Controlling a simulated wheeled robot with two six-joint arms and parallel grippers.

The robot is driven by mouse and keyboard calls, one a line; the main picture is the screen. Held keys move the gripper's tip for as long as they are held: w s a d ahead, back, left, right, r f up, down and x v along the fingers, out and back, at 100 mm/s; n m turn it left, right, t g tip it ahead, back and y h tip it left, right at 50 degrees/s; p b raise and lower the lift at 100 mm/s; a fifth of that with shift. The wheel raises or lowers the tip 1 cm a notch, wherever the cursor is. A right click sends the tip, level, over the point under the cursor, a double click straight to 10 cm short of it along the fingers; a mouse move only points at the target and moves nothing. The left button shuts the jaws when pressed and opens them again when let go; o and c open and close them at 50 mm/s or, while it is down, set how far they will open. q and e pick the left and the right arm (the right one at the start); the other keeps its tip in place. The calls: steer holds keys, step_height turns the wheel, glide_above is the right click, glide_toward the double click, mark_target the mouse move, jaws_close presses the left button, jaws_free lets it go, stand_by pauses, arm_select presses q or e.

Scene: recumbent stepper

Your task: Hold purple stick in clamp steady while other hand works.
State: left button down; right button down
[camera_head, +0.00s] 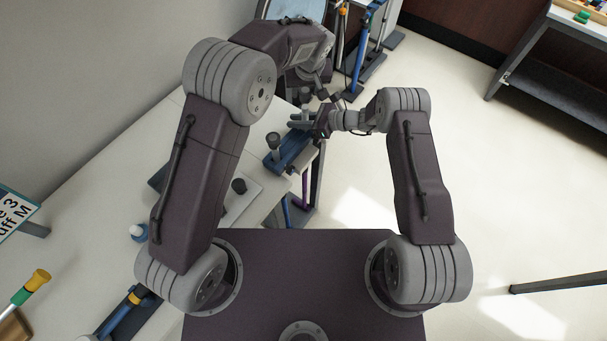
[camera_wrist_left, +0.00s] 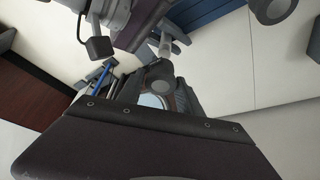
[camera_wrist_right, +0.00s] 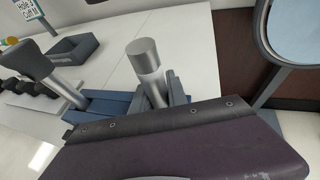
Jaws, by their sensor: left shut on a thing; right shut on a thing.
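A thin purple stick (camera_head: 305,187) stands upright below the table's right edge, beside a blue clamp (camera_head: 290,152). The clamp has grey-knobbed metal posts, one knob (camera_head: 273,140) being nearer me. My right gripper (camera_head: 303,119) is at the clamp's far end, shut around a grey-topped metal post (camera_wrist_right: 148,65). My left gripper (camera_wrist_left: 160,92) is just beyond and above, shut. What lies between its fingers is mostly hidden; a round grey knob (camera_wrist_left: 158,76) overlaps them there. The stick cannot be made out in either wrist view.
The white table (camera_head: 90,215) fills the left. A grey tray (camera_wrist_right: 70,52) shows in the right wrist view.

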arm_select(q)
steer(key=shift+r, duration=1.2)
arm_select(e)
steer(key=c, duration=1.2)
jaws_free()
steer(key=shift+c, duration=0.2)
steer(key=v, duration=1.2)
